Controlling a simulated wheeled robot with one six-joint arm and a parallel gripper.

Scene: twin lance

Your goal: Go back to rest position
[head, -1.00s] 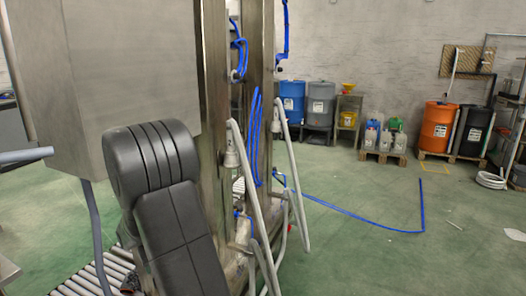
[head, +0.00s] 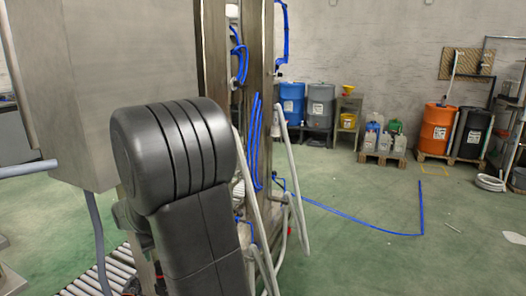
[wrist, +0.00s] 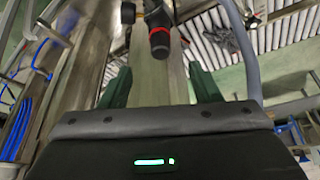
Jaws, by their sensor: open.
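My gripper (wrist: 160,88) shows in the wrist view. Its two dark green fingers stand wide apart with nothing between them. Beyond the fingers is a metal post, with a black fitting with a red ring (wrist: 159,38) in front of it. In the head view my black arm link stands large in front of the machine, and the gripper is not seen there.
A steel machine frame (head: 212,60) with blue hoses and grey bent handles (head: 302,190) is close by. A roller conveyor (head: 90,280) lies low at left. Blue, grey and orange drums (head: 437,128) stand by the far wall. The green floor at right is mostly clear.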

